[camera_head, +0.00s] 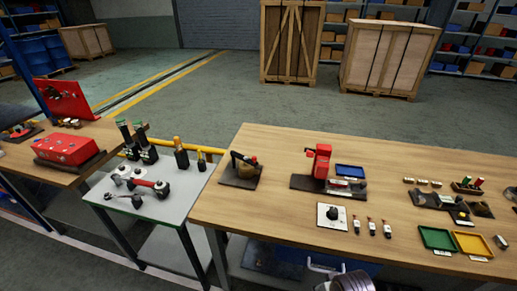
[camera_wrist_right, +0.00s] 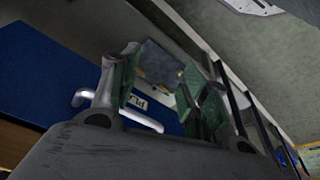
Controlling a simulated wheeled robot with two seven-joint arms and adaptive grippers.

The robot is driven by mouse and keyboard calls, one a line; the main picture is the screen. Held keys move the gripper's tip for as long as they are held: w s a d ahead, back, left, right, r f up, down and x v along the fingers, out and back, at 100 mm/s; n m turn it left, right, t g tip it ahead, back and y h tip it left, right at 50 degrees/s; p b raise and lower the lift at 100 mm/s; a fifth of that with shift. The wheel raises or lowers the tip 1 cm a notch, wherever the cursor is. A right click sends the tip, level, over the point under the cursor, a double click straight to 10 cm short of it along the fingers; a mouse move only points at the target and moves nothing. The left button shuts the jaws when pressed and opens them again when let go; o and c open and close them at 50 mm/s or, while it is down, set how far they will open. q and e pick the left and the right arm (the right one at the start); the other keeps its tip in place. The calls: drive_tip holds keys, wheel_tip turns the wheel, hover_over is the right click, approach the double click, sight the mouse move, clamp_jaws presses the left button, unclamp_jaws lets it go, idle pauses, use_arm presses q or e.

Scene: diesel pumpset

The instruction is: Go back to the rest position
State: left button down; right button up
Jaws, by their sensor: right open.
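My right gripper (camera_wrist_right: 165,90) shows in the right wrist view with its two green-padded fingers spread apart. Nothing is held between the fingers. Behind them is a blue panel (camera_wrist_right: 45,75) with a pale bar handle and a partly hidden white label; the handle passes behind the fingers, and I cannot tell how far away it is. In the head view neither gripper can be made out. A dark rounded part, likely of my own arm, shows at the bottom edge. My left gripper is in neither view.
A wooden workbench (camera_head: 285,150) fills the right, carrying a red press (camera_head: 320,160), a green tray (camera_head: 436,238), a yellow tray (camera_head: 472,244) and small parts. A grey table (camera_head: 175,208) with tools stands left of it. Open floor lies behind, before wooden crates (camera_head: 390,57).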

drive_tip(key=s+f+g, duration=0.1)
drive_tip(key=s+f, duration=0.2)
drive_tip(key=f, duration=1.1)
drive_tip(key=s+f, duration=0.4)
drive_tip(key=f, duration=1)
drive_tip(key=s+d+f, duration=0.2)
drive_tip(key=s+f, duration=0.5)
drive_tip(key=s, duration=0.2)
drive_tip(key=s+d+f+g, duration=0.1)
drive_tip(key=s+d+f, duration=0.1)
drive_tip(key=s+f, duration=0.6)
drive_tip(key=s, duration=0.2)
drive_tip(key=shift+s+d, duration=0.2)
drive_tip(key=shift+s, duration=0.1)
